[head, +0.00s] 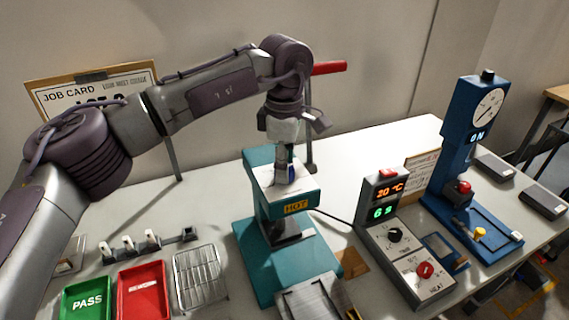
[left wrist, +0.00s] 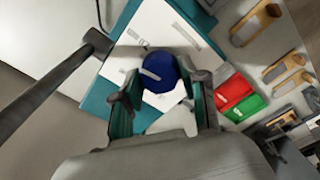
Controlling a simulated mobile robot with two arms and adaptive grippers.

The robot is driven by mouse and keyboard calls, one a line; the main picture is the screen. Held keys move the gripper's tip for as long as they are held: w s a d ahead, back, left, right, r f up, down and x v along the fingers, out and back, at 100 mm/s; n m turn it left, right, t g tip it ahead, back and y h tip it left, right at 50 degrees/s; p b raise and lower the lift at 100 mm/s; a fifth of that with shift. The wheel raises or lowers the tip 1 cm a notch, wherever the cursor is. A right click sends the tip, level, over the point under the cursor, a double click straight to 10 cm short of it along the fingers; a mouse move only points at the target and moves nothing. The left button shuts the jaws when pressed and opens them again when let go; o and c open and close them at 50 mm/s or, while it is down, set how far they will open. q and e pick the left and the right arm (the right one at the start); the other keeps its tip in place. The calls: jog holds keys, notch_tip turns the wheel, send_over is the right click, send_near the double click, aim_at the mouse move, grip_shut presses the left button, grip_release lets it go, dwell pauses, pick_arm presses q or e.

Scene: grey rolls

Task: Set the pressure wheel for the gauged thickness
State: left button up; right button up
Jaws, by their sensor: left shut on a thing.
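The pressure wheel is a round blue knob (left wrist: 160,72) with a pale mark, on the white top plate (left wrist: 140,35) of the teal press (head: 262,200). In the head view only a bit of blue (head: 291,174) shows beside my fingers. My left gripper (head: 284,165) reaches down onto the press top and is shut on the wheel. In the left wrist view its fingers (left wrist: 160,95) lie on either side of the wheel. A blue gauge stand (head: 463,150) with a round white dial (head: 487,108) stands at the right; its reading is too small to tell. My right gripper is not in view.
A control box (head: 405,262) with orange and green digits, a black knob and a red knob stands right of the press. Green PASS (head: 88,302) and red (head: 143,290) trays and a wire rack (head: 200,277) lie left. A red-ended lever (head: 328,68) rises behind the press.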

pick_arm(q)
jog(key=shift+r+m, duration=0.1)
jog(key=shift+m, duration=2.2)
jog(key=o, duration=1.1)
jog(key=shift+o, duration=0.2)
notch_tip(320, 180, up, 12)
